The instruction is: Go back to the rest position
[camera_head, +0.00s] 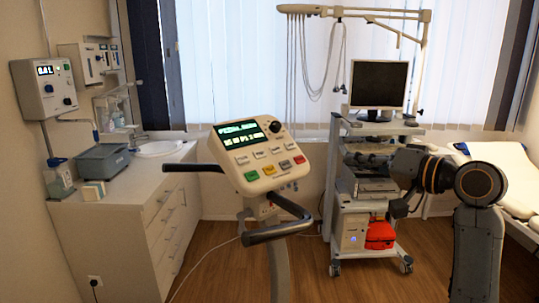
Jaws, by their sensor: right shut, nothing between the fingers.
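My right gripper (352,157) is dark and points left, in front of the equipment cart. It is shut and empty. My right arm comes in at the lower right, rises to a joint with an orange ring, and bends left toward the gripper. The gripper touches nothing that I can make out; its fingers blend with the dark cart behind. My left gripper and left arm are not in view.
An exercise bike console (265,155) with handlebars (278,229) stands close in the centre. Behind my right gripper is a wheeled cart (390,127) with a monitor (378,85) and red bag (380,234). A bed (510,190) is at right, a sink counter (125,190) at left.

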